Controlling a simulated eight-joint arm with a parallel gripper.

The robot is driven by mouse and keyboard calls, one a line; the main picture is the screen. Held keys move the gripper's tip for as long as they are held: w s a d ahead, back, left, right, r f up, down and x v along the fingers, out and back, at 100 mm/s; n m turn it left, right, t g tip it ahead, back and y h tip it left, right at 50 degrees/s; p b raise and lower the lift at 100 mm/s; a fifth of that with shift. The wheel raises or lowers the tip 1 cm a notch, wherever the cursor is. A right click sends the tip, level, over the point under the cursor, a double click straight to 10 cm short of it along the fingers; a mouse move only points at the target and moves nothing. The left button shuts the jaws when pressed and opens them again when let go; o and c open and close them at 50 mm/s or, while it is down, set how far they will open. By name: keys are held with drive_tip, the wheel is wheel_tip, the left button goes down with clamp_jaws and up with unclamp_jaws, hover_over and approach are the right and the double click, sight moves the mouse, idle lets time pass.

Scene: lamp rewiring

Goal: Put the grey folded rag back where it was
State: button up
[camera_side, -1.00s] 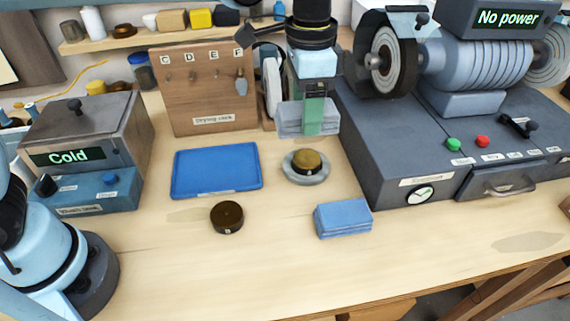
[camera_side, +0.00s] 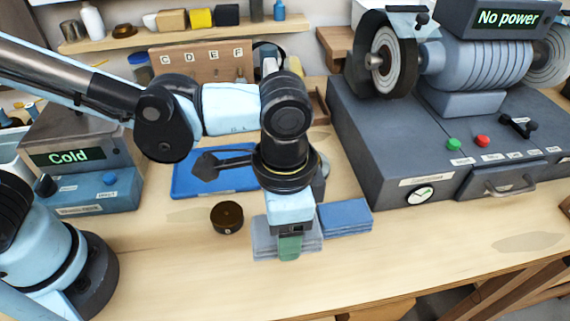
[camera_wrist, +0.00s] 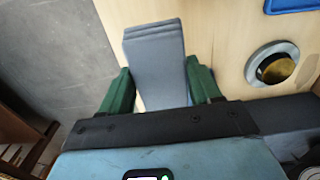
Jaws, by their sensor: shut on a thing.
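The grey folded rag (camera_side: 264,240) is a flat layered stack between the green fingers of my gripper (camera_side: 289,247), low over the front of the bench. I cannot tell whether it touches the wood. In the wrist view the grey rag (camera_wrist: 156,50) sits between both green fingers of my gripper (camera_wrist: 158,68). A blue folded rag (camera_side: 346,216) lies on the bench just to the right of the grey one, at its edge in the side view.
A dark round tin (camera_side: 227,217) stands left of the grey rag. A blue tray (camera_side: 190,180) lies behind, partly covered by my arm. A grey dish with a brass piece (camera_wrist: 272,66) shows in the wrist view. The grey machine (camera_side: 390,150) stands at right. The front bench is clear.

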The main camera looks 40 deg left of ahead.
drive_tip(key=shift+s+f, duration=0.15)
drive_tip(key=shift+f, duration=3.8)
drive_tip(key=shift+f, duration=0.15)
drive_tip(key=o, duration=1.1)
wheel_tip(320, 180, up, 12)
drive_tip(key=shift+r, duration=0.1)
drive_tip(key=w+a+n+t, duration=0.2)
drive_tip(key=a+n+t, duration=0.1)
drive_tip(key=a, duration=1)
drive_tip(key=w+a+n+t, duration=0.2)
drive_tip(key=a+n+t, duration=0.2)
drive_tip(key=a, duration=0.9)
drive_tip(key=shift+w+a+r+n, duration=0.25)
drive_tip(key=shift+w+r+n, duration=0.1)
drive_tip(key=shift+n, duration=0.65)
